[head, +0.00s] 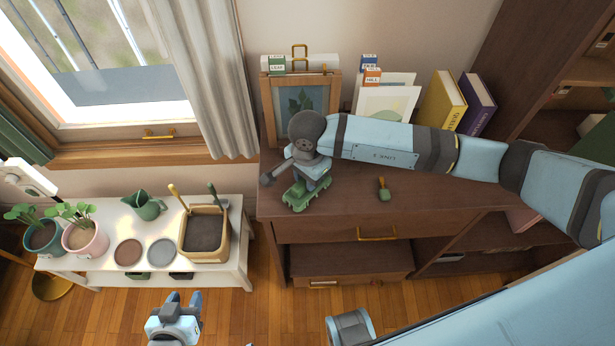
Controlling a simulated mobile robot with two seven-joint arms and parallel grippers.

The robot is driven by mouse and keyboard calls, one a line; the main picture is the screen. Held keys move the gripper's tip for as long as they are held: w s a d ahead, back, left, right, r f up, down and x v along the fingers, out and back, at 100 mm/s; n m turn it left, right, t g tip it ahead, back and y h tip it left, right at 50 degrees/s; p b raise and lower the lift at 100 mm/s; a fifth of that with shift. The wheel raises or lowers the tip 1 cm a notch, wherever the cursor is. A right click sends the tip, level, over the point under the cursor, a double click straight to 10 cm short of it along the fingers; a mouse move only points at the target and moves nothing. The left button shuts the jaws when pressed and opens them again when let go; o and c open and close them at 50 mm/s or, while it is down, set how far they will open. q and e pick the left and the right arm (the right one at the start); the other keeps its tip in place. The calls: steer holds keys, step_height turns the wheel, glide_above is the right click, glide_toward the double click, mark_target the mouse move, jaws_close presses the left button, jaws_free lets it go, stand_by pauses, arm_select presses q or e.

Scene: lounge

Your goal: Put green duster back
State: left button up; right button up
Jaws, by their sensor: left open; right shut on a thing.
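My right gripper (312,176) is over the left part of the brown cabinet top, below the framed picture. It is shut on a green, lumpy-edged thing, which looks like the green duster (298,197). The duster is at or just above the cabinet top; I cannot tell if it touches. The gripper and wrist hide part of it. A smaller green piece with an orange-brown handle (384,190) lies on the cabinet top to the right. My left gripper (185,300) is open and empty, low in the view, in front of the white bench.
The brown cabinet (440,203) has a framed picture (303,100), cards, a yellow book (442,101) and a purple book (478,104) at the back. The white bench (105,270) holds potted plants, a green jug (147,207) and a wooden tool box (203,254).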

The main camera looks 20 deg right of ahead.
steer(key=shift+f, duration=0.4)
steer(key=shift+f, duration=0.25)
steer(key=o, duration=0.8)
steer(key=shift+r, duration=0.1)
steer(key=shift+o, duration=0.2)
steer(key=shift+r, duration=0.15)
